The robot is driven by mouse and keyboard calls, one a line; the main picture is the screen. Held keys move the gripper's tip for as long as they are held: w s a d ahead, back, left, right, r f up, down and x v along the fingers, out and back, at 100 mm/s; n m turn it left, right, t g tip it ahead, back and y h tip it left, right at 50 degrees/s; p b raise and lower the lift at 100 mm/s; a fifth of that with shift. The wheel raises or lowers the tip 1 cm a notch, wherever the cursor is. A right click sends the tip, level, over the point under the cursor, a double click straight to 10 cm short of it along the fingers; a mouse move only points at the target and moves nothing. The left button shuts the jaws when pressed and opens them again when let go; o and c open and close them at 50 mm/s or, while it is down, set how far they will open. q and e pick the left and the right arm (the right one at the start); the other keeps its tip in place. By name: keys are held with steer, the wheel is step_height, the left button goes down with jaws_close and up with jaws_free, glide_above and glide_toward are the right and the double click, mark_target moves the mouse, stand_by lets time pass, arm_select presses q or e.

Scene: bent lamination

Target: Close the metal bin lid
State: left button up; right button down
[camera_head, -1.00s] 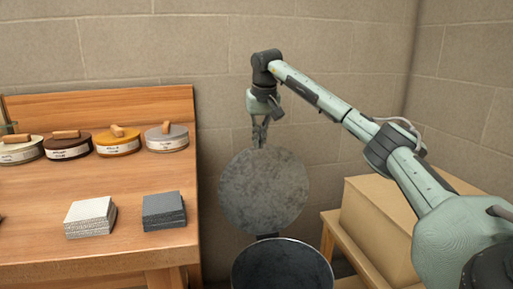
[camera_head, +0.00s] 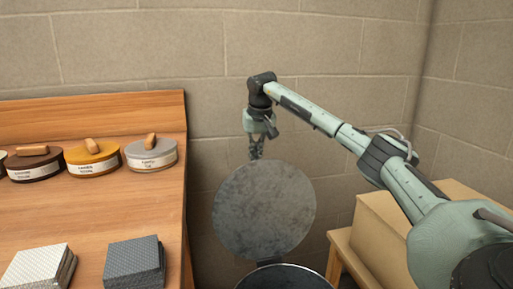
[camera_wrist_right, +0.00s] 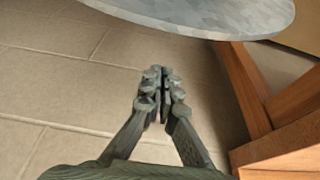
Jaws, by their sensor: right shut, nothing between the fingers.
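The round grey metal bin lid (camera_head: 264,211) stands raised, its broad face toward the head camera. It joins the rear rim of the metal bin (camera_head: 285,279), whose dark opening shows at the bottom edge. My right gripper (camera_head: 256,155) points down just above and behind the lid's top edge; its fingertips are near or behind that edge, and contact cannot be told. In the right wrist view the gripper (camera_wrist_right: 161,85) is shut and empty. The lid's edge (camera_wrist_right: 215,12) shows beyond its fingertips at the top. My left gripper is not in view.
A wooden bench (camera_head: 95,214) at left holds several round lidded containers and two stacks of square samples. A cardboard box (camera_head: 387,242) sits on a wooden stand (camera_head: 341,253) at right. The block wall (camera_head: 215,60) is close behind the lid.

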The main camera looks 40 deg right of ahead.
mark_target(258, 170)
steer(key=shift+s+a+f, duration=0.2)
steer(key=shift+s+f, duration=0.2)
steer(key=shift+f, duration=0.25)
steer(key=shift+s+a+f, duration=0.25)
steer(key=shift+s+f, duration=0.1)
steer(key=shift+f, duration=0.3)
steer(key=shift+s+a+f, duration=0.2)
steer(key=shift+s+f, duration=0.2)
steer(key=shift+f, duration=0.25)
